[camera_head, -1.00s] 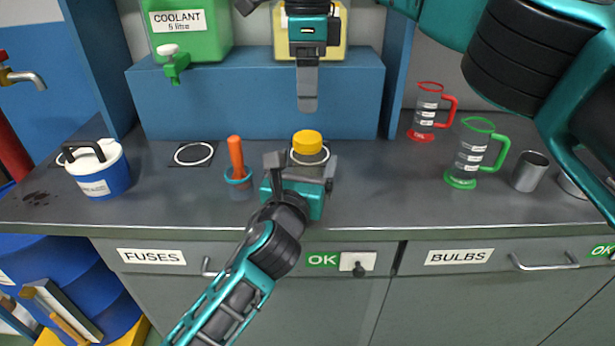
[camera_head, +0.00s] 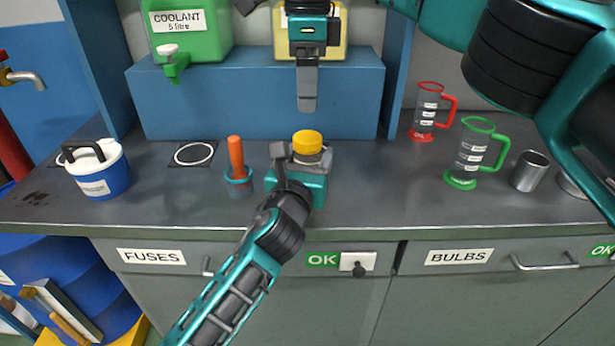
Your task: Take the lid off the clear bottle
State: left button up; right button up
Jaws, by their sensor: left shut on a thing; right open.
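The clear bottle (camera_head: 308,158) stands on the grey bench, mostly hidden behind my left gripper. Its yellow lid (camera_head: 307,142) sits on top of it. My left gripper (camera_head: 304,160) comes from the front and is shut around the bottle's body, below the lid. My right gripper (camera_head: 307,100) hangs above the lid, pointing down, with a clear gap between its fingertips and the lid. It is open and empty; from this angle its fingers line up one behind the other.
A blue step (camera_head: 220,105) behind the bottle carries a green coolant container (camera_head: 190,30) and a yellow container. Measuring jugs (camera_head: 470,155) and a metal cup (camera_head: 529,172) stand to the right.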

aim_at(308, 137)
pick_arm(q)
grip_shut()
pick_arm(e)
jog(key=m, duration=0.7)
jog(key=shift+m, duration=0.4)
jog(key=m, duration=0.3)
jog(key=shift+m, duration=0.3)
jog(key=m, duration=0.5)
jog(key=shift+m, duration=0.3)
jog(key=m, duration=0.3)
jog(key=shift+m, duration=0.4)
jog(key=m, duration=0.5)
jog(key=shift+m, duration=0.3)
jog(key=m, duration=0.9)
jog(key=shift+f+m, duration=0.3)
jog(key=shift+f, duration=0.3)
notch_tip(308, 137, down, 7)
jog(key=shift+r, duration=0.1)
